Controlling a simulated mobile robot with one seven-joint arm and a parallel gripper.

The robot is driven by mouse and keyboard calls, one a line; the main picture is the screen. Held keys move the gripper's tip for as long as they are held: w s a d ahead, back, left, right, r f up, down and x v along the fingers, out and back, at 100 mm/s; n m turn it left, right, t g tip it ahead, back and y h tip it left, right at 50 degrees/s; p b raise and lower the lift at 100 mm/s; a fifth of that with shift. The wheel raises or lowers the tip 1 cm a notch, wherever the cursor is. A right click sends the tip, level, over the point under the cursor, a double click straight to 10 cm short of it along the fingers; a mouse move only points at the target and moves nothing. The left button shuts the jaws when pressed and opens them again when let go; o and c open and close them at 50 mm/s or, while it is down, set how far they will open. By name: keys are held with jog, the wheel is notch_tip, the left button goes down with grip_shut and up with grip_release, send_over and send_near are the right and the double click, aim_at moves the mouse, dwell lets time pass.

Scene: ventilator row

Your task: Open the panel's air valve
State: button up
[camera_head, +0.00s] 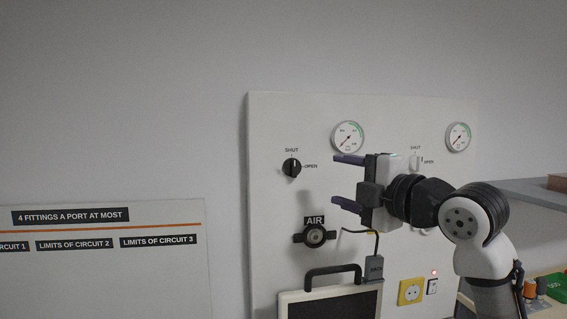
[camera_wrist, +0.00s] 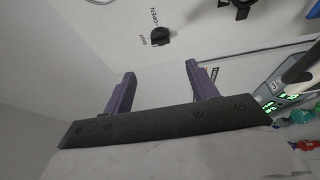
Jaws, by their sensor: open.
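The panel's black valve knob (camera_head: 291,168) is at the upper left of the pale wall panel (camera_head: 270,125), above the AIR port (camera_head: 315,236). SHUT is printed above the knob and OPEN to its right. Its light mark appears to point up, toward SHUT. My gripper (camera_head: 336,180) is open and empty, to the right of the knob and apart from it. In the wrist view the knob (camera_wrist: 160,36) shows beyond the open fingers (camera_wrist: 160,70), not between them. The AIR port is partly cut off at the top of that view.
A second, white valve knob (camera_head: 415,162) is partly behind my gripper. Two gauges (camera_head: 348,137) (camera_head: 459,137) are above. A handled monitor (camera_head: 330,300) with a cable and plug stands below, near a yellow socket (camera_head: 411,291). A shelf (camera_head: 530,190) is at right. The wall at left is clear apart from a sign (camera_head: 100,260).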

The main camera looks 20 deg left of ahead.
aim_at(297, 169)
jog(key=p+x, duration=0.4)
jog(key=x, duration=0.8)
jog(key=shift+w+a+p, duration=0.1)
jog(key=shift+w+p, duration=0.1)
jog(key=shift+p, duration=0.15)
jog(key=shift+w+a, duration=0.3)
jog(key=shift+a, duration=0.1)
jog(key=c, duration=1)
jog(key=shift+f, duration=0.1)
